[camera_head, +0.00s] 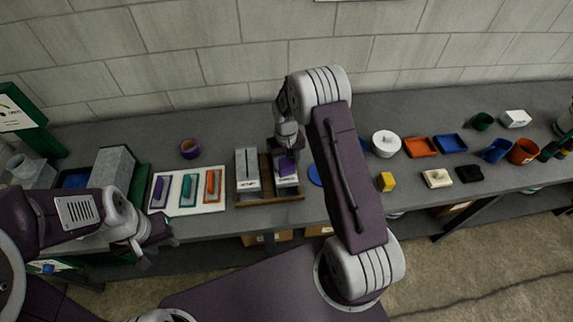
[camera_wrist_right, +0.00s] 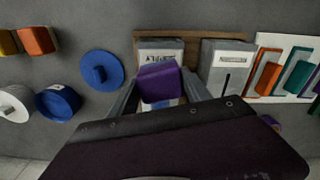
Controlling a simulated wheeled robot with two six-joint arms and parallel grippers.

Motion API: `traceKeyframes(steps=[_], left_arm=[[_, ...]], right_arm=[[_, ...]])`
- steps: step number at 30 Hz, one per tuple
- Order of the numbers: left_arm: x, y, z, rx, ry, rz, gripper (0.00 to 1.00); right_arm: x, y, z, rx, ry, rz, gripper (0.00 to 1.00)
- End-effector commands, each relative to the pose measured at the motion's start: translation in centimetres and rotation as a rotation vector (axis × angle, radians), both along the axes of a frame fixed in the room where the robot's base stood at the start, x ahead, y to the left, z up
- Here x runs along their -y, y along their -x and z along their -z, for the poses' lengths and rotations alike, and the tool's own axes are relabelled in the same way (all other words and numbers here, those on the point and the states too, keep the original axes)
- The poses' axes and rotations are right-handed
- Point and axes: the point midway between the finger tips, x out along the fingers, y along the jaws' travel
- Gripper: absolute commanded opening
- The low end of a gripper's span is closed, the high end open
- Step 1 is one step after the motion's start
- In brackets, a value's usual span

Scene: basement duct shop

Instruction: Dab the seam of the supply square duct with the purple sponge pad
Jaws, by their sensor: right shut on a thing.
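The purple sponge pad (camera_head: 287,166) is held in my right gripper (camera_head: 287,155), which is shut on it. It also shows between the fingers in the right wrist view (camera_wrist_right: 160,84). The pad is over the right-hand grey square duct (camera_head: 287,184); in the wrist view this duct (camera_wrist_right: 160,47) is the left one and carries a label too small to read surely. I cannot tell whether pad and duct touch. A second grey square duct (camera_head: 247,172) stands beside it, with a dark line on its face (camera_wrist_right: 226,72). My left gripper (camera_head: 158,250) is open and empty by the table's front edge.
Both ducts sit in a wooden tray (camera_head: 270,199). A white board (camera_head: 201,207) with purple, teal and orange pieces lies left of it. A blue disc (camera_wrist_right: 102,70) is close beside the tray. Several containers line the bench at right.

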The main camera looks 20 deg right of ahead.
Motion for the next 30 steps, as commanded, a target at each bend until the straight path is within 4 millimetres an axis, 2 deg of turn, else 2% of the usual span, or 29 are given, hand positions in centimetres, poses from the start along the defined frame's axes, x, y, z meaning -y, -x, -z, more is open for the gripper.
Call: traceKeyframes(steps=[1,16,30], left_arm=[[0.0,0.0,-0.7,0.0,0.0,0.0,0.36],[0.0,0.0,-4.1,0.0,0.0,0.0,0.36],[0.0,0.0,-4.3,0.0,0.0,0.0,0.36]], right_arm=[[0.0,0.1,-0.8,-0.002,0.0,0.0,0.18],[-0.2,0.0,-5.2,-0.002,0.0,-0.001,0.18],[-0.2,0.0,-5.5,-0.001,0.0,-0.001,0.18]])
